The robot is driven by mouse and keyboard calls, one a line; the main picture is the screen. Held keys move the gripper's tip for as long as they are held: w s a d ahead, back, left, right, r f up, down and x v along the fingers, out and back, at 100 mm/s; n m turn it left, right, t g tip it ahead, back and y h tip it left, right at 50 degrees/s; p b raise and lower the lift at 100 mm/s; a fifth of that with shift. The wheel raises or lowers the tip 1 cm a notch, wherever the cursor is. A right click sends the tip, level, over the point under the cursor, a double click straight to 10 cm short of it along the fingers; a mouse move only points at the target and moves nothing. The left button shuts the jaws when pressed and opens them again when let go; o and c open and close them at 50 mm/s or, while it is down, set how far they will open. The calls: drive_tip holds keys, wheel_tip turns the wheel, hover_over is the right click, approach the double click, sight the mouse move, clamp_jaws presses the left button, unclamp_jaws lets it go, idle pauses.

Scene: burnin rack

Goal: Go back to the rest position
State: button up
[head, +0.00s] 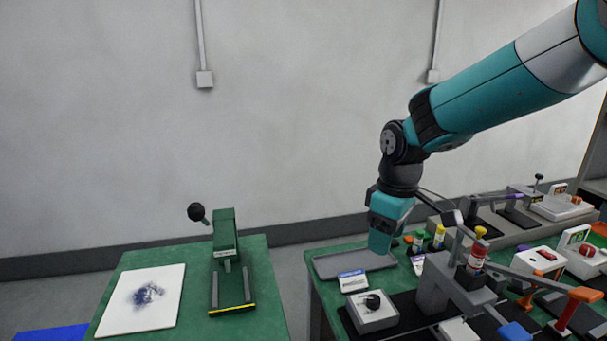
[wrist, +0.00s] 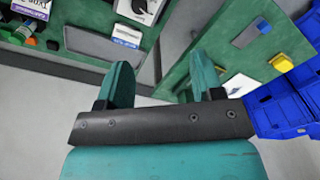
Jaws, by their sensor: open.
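My gripper (wrist: 163,82) shows in the wrist view with its two teal fingers apart and nothing between them. Past the fingertips are table edges and the gap between the two green tables. In the head view my arm reaches in from the upper right, and my gripper (head: 381,240) points down above the left end of the right-hand table, close to a grey tray (head: 325,265). Its fingertips are hard to make out there.
A green lever press (head: 228,265) and a stained white board (head: 143,298) are on the left table. The right table (head: 318,292) is crowded with fixtures, bottles and a white box with a black knob (head: 372,310). Blue bins (wrist: 285,105) show at right in the wrist view.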

drive_tip(key=s+a+r+m+y, duration=0.1)
drive_tip(key=s+r, duration=0.1)
drive_tip(key=s, duration=1.1)
drive_tip(key=s+a+r+m+y, duration=0.1)
drive_tip(key=s+a+r+y, duration=0.1)
drive_tip(key=s, duration=1.1)
drive_tip(key=shift+a+r+m+y, duration=0.3)
drive_tip(key=shift+r+m, duration=0.1)
drive_tip(key=shift+r, duration=0.4)
